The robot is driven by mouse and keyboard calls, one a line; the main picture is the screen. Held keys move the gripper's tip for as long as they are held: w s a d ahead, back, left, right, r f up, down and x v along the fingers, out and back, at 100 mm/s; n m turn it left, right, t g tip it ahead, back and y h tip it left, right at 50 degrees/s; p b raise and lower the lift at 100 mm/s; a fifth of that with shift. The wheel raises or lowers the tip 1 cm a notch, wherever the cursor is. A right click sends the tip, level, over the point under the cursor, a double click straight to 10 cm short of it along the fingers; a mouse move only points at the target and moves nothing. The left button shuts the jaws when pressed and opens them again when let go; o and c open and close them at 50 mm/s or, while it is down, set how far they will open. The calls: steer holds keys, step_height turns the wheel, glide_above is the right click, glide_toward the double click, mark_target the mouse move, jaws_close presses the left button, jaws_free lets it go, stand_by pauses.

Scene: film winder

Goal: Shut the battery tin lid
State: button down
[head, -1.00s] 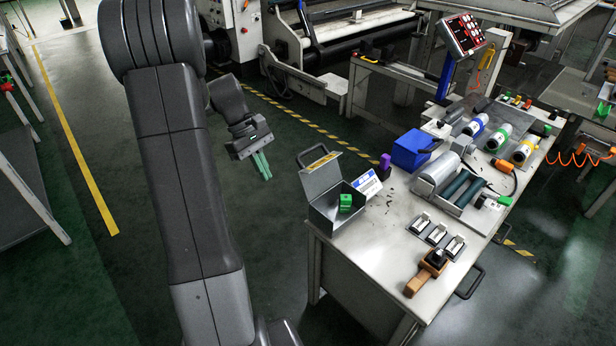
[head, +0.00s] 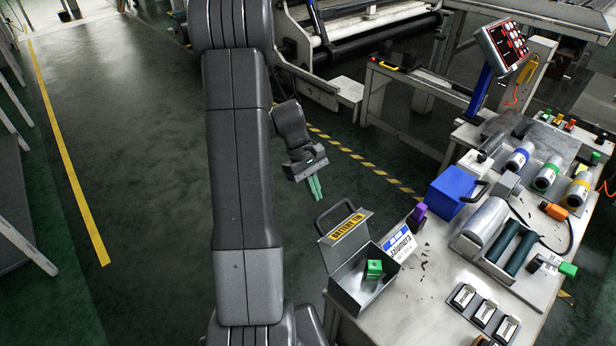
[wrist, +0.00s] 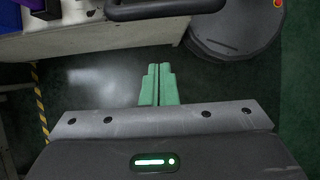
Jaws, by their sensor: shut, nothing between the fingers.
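The battery tin (head: 359,284) is a grey metal box at the near left corner of the bench. Its lid (head: 345,238) stands raised at the back, with a yellow "BATTERY TIN" label and a dark handle (head: 336,211). A green block (head: 374,268) sits inside the open tin. My gripper (head: 315,188) is up and to the left of the lid in the head view, apart from it and out past the bench edge. Its green fingers (wrist: 158,85) are together and empty in the wrist view. A dark handle bar (wrist: 165,8) crosses the top of that view.
A white and blue sign (head: 397,243), a purple item (head: 417,214) and a blue box (head: 456,192) stand beside and behind the tin. Rollers (head: 497,240) and several white-topped switches (head: 484,313) lie to the right. Open floor is left of the bench.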

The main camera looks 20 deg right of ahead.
steer(key=shift+s+d+r, duration=0.15)
steer(key=shift+s+d, duration=0.1)
steer(key=shift+s, duration=0.35)
steer(key=shift+s+d+r, duration=0.2)
steer(key=shift+s+d, duration=0.05)
steer(key=shift+s, duration=0.3)
steer(key=shift+s+d+r, duration=0.15)
steer(key=shift+s+d, duration=0.1)
steer(key=shift+s, duration=0.35)
steer(key=shift+r+p, duration=0.1)
steer(key=shift+p, duration=0.2)
